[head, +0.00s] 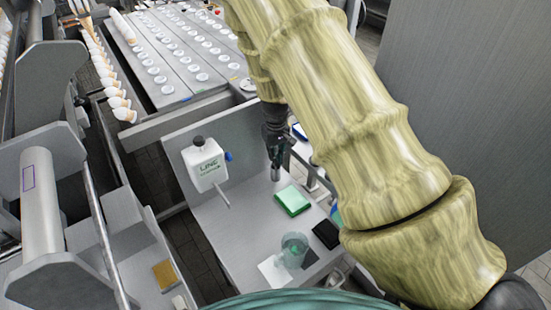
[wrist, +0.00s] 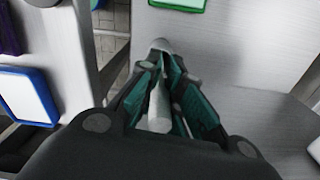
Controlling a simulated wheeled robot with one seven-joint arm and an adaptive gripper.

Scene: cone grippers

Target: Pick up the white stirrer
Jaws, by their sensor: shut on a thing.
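My gripper (wrist: 166,75) shows teal fingers in the wrist view, closed around a slim white rod, which looks like the white stirrer (wrist: 159,105). The rod lies lengthwise between the fingers, and a rounded grey-white end (wrist: 162,45) shows at the fingertips. In the head view my gripper (head: 276,170) hangs pointing down over the grey worktop, behind the green item. The rod is too small to make out clearly there, and my arm hides part of the area to the right.
A white jug-like container (head: 204,165) stands at the worktop's left. A green and white item (head: 292,200), a clear greenish beaker (head: 294,248) and a black flat pad (head: 326,235) lie nearer. A blue-rimmed white item (wrist: 29,97) is left in the wrist view.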

